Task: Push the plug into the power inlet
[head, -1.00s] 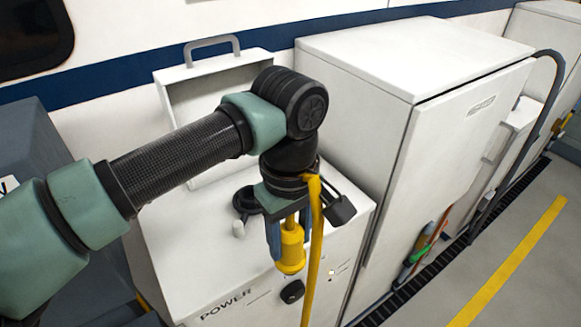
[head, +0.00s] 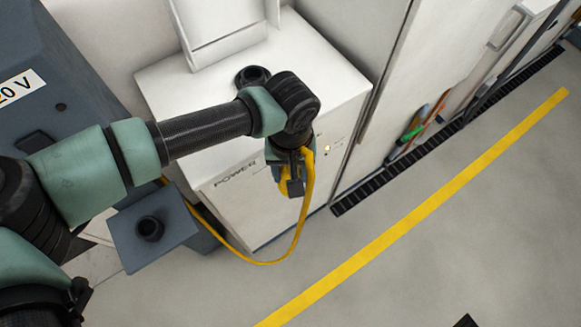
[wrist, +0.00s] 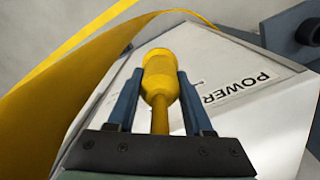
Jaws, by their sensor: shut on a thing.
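My gripper (wrist: 154,78) is shut on the yellow plug (wrist: 160,72), with one blue finger on each side of it. In the head view the plug (head: 283,187) is mostly covered by my wrist, just right of the POWER label (head: 235,174) on the white cabinet's front. In the wrist view the plug's far end points at the cabinet front, beside the upside-down POWER label (wrist: 235,88). The power inlet is hidden behind the plug and gripper. I cannot tell whether the plug touches it.
The yellow cable (head: 262,261) loops below my gripper and back left to a blue-grey box with a black round socket (head: 149,228). A black ring (head: 252,77) sits on the white cabinet's top (head: 205,108).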

